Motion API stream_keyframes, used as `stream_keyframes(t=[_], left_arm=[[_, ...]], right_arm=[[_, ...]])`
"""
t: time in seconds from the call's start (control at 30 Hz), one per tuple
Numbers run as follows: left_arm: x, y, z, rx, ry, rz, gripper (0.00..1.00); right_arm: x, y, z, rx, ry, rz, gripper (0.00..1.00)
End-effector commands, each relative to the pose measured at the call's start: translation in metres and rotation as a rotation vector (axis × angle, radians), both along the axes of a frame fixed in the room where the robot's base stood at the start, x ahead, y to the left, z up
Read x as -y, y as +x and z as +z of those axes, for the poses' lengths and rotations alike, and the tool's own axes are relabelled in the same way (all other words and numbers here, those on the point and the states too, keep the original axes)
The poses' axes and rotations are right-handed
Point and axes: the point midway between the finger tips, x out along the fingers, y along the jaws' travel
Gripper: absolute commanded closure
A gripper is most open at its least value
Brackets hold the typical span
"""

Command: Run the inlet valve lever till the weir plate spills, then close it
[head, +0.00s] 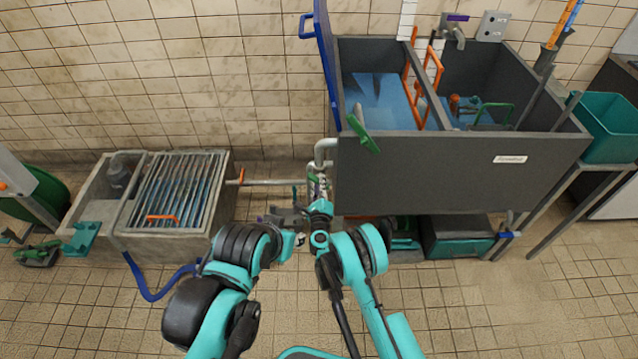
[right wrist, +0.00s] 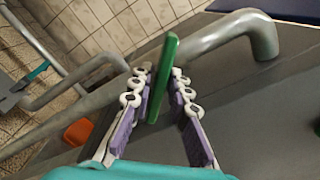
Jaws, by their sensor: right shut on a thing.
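In the right wrist view, my right gripper (right wrist: 160,100) is shut on a green lever (right wrist: 163,78) between its purple-padded fingers. The gripper shows in the head view (head: 317,188) beside the pale pipes at the tank's lower left corner. My left gripper (head: 287,216) is small and dark, left of the right one; its fingers cannot be made out. The grey tank (head: 455,175) holds blue water (head: 378,98) in its left compartment and some in the right one (head: 482,106). A dark divider (head: 428,82) stands between them; whether water passes over it cannot be told.
A concrete trough (head: 180,240) with a grating stands left, with a blue hose (head: 150,292) on the floor. Another green handle (head: 364,134) is at the tank's front left corner. A teal bin (head: 607,128) stands right. Tiled floor is open in front.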

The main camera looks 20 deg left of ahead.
Motion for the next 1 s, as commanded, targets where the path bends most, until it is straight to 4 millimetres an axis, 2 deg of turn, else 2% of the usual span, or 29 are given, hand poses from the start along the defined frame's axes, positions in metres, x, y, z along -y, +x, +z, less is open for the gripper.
stream_keyframes(t=[0.6,1.0], left_arm=[[0.0,0.0,0.0001,0.0,0.0,0.0,0.64],[0.0,0.0,0.0002,0.0,0.0,0.0,0.64]], right_arm=[[0.0019,0.0013,0.0006,0.153,-0.53,-0.002,1.0],[0.0024,0.0016,0.0009,0.206,-0.717,-0.003,1.0]])
